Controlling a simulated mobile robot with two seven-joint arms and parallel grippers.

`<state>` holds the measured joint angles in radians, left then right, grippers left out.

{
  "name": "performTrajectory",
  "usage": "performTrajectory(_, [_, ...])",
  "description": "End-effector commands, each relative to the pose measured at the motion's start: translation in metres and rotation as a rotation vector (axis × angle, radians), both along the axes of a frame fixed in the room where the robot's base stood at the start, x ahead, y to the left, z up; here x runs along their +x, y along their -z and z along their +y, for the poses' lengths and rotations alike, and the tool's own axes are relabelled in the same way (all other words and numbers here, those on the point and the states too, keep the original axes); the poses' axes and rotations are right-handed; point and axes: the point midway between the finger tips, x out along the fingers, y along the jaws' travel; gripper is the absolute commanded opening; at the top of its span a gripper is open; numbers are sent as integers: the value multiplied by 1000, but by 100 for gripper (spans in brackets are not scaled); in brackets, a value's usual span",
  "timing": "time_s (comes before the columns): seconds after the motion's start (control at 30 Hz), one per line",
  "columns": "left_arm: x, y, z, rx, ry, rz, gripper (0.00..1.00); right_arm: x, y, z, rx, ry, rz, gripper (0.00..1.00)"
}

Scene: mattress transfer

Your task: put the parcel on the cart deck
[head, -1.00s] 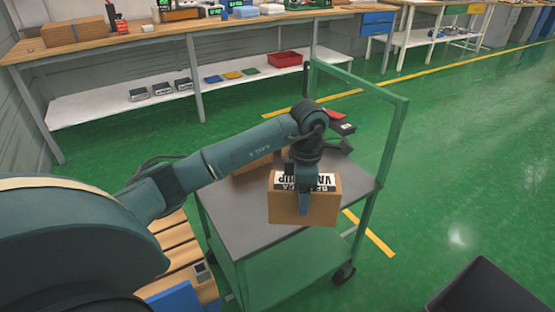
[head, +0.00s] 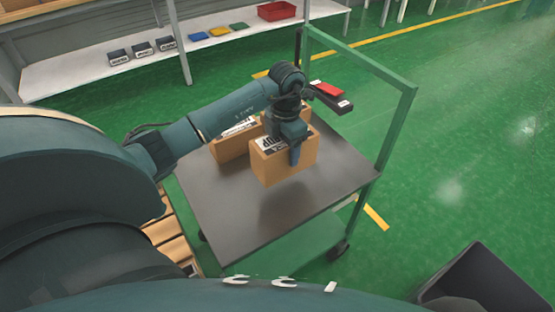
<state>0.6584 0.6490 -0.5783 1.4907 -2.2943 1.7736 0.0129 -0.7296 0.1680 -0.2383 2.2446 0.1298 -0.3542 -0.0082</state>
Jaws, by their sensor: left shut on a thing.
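The parcel (head: 272,168) is a brown cardboard box with a black-and-white printed label on top. My left gripper (head: 295,150) is shut on it from above, with one finger showing down its near side. The other finger is hidden. The parcel is over the grey cart deck (head: 225,215), with a dark shadow on the deck in front of it; it looks slightly above the deck, but any gap is hard to tell. The cart has a green frame with an upright handle (head: 395,135). My right gripper is out of view.
Another cardboard box (head: 228,147) stands on the deck behind and left of the parcel. The deck's front is clear. A dark open bin (head: 470,285) stands at lower right, a wooden pallet (head: 170,235) at left.

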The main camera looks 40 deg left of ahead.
Motion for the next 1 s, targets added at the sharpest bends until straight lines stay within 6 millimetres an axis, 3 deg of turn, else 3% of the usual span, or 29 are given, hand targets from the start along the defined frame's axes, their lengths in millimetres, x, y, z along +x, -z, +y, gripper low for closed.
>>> performTrajectory(0.1, [0, 21, 0, -2, -1, 0, 28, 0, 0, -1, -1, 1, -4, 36])
performTrajectory(0.37, [1, 42, 0, -2, 0, -2, 28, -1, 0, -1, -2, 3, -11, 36])
performTrajectory(0.57, [1, 68, -1, -3, 0, -2, 28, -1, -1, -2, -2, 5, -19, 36])
performTrajectory(0.97, [1, 75, 0, -1, 1, -4, 28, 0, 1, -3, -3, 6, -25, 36])
performTrajectory(1.0, [1, 75, 0, 0, 1, -2, 70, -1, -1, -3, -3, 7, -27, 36])
